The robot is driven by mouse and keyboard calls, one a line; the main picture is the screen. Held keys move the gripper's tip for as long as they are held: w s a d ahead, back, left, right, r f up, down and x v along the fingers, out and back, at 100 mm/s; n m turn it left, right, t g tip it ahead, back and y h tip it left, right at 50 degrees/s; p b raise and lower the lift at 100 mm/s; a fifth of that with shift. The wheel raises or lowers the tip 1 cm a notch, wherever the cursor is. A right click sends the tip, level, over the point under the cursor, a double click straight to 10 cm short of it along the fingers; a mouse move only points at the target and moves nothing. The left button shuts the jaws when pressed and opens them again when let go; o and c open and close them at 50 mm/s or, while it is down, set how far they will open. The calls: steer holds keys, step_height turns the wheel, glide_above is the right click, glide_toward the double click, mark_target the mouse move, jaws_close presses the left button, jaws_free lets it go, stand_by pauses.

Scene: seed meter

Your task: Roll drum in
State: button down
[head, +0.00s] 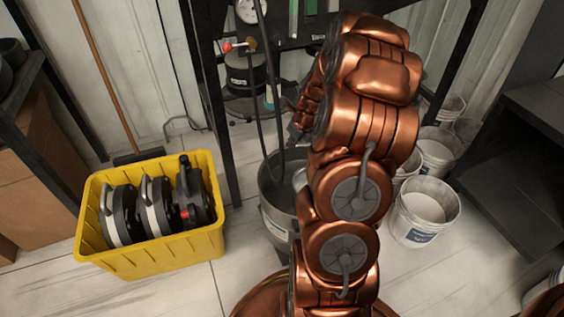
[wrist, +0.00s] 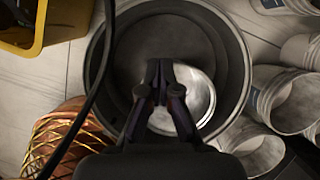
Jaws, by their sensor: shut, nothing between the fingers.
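Several round black-and-white drum-like units (head: 157,205) stand on edge in a yellow crate (head: 150,259) at the left of the head view. I cannot tell which thing is the task's drum. A grey round tub (head: 276,222) stands on the floor, partly behind my arm. In the wrist view the tub (wrist: 240,62) holds a bright silvery round piece (wrist: 196,92) at its bottom. My gripper (wrist: 160,66) points down over the tub, shut and empty. Its fingertips overlap the silvery piece's edge in this view; I cannot tell the height gap. In the head view my arm mostly hides the gripper.
A black hose (head: 268,100) hangs down into the tub. White buckets (head: 424,208) stand and lie to the right. A dark-framed bench with a gauge (head: 250,11) is behind. Dark shelving (head: 515,195) is at right. Floor between crate and tub is mostly clear.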

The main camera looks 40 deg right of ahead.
step_height(320, 180, down, 2)
steer(key=d+m, duration=0.1)
steer(key=d, duration=0.1)
steer(key=b, duration=0.6)
glide_above(279, 158)
steer(key=s, duration=0.2)
steer(key=shift+a+f, duration=0.1)
steer(key=shift+f, duration=4.45)
steer(key=shift+r, duration=0.1)
